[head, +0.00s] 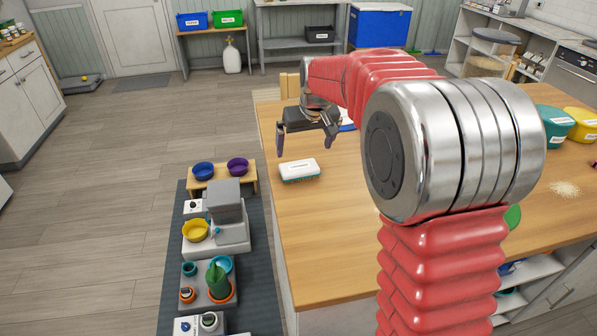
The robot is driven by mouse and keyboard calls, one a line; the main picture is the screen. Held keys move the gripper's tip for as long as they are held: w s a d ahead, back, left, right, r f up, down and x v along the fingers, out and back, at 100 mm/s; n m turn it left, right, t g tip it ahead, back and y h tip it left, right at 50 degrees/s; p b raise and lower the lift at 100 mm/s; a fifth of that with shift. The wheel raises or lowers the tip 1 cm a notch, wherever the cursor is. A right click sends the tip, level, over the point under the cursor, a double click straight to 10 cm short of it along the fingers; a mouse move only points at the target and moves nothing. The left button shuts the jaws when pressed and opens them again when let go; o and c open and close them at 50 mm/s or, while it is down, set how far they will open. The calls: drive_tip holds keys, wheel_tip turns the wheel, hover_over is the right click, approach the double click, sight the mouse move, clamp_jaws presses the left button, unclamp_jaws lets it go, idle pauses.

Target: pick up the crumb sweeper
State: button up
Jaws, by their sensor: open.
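The crumb sweeper appears to be the white block with a teal lower edge (299,168), lying on the wooden table (315,225) near its left edge. My gripper (306,148) hangs above the table, just above and behind the sweeper in the picture. Its dark fingers point down and are spread apart, with nothing between them. The gripper does not appear to touch the sweeper. My red arm hides part of the table's middle.
A pile of crumbs (564,188) lies on the table's right side, near a teal tub (551,132) and a yellow tub (582,124). A dark mat (258,265) with bowls and feeders lies on the floor left of the table. The tabletop around the sweeper is mostly clear.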

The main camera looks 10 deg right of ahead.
hover_over(300, 167)
drive_tip(key=s, duration=0.2)
wheel_tip(300, 167, down, 7)
drive_tip(key=shift+s, duration=0.1)
drive_tip(key=shift+x, duration=2.65)
drive_tip(key=shift+d, duration=0.1)
drive_tip(key=c, duration=0.8)
